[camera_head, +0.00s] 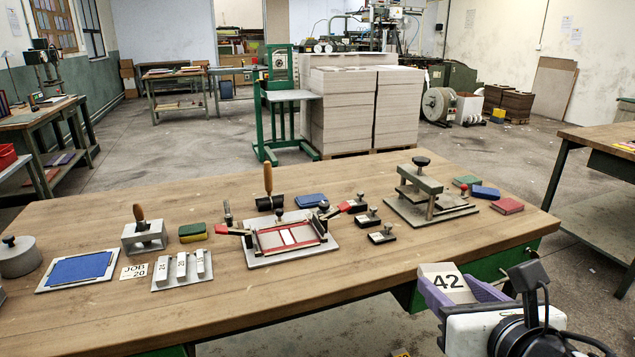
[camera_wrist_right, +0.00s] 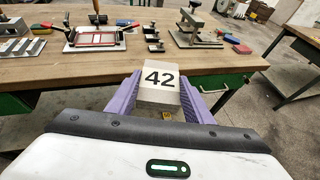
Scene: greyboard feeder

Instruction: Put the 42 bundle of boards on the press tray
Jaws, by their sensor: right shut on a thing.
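The bundle of boards marked 42 (camera_head: 447,281) is a pale grey block with a black number on its top face. My right gripper (camera_head: 462,288), with purple fingers, is shut on it and holds it in front of the table's front edge, near the right end. In the right wrist view the bundle (camera_wrist_right: 159,82) sits between the two fingers (camera_wrist_right: 157,95). A green stand with a flat grey tray (camera_head: 291,95) is on the floor beyond the table; I cannot tell if it is the press tray. My left gripper is out of view.
Tall greyboard stacks (camera_head: 365,108) stand beside the green stand. Open floor lies between table and stand.

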